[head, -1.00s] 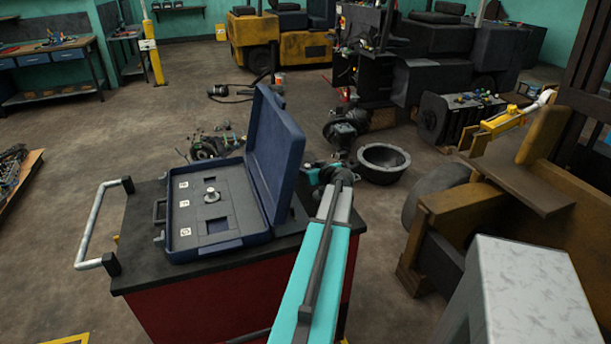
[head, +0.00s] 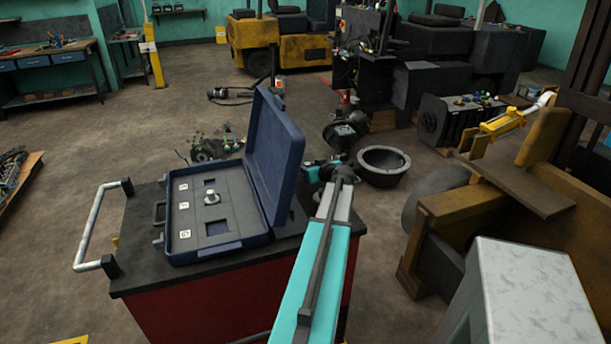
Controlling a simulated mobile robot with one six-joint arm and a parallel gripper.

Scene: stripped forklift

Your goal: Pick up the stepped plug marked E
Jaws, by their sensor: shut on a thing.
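An open blue case (head: 218,249) lies on the cart at the left, its lid (head: 277,160) raised on the right side. Its grey foam has three pockets in a row, each with a small white label that is too small to read surely. A silver stepped plug (head: 211,198) stands in the middle pocket. The far pocket (head: 209,182) and the near pocket (head: 217,227) look empty. My teal arm reaches forward to the right of the case, and its wrist bends left behind the lid. My gripper is hidden there, with anything it may hold.
The case rests on a red cart with a dark top (head: 150,270) and a metal handle (head: 90,225). A round dark housing (head: 384,165) and loose parts lie on the floor beyond. The yellow forklift body (head: 490,200) stands close on the right. Floor at the left is open.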

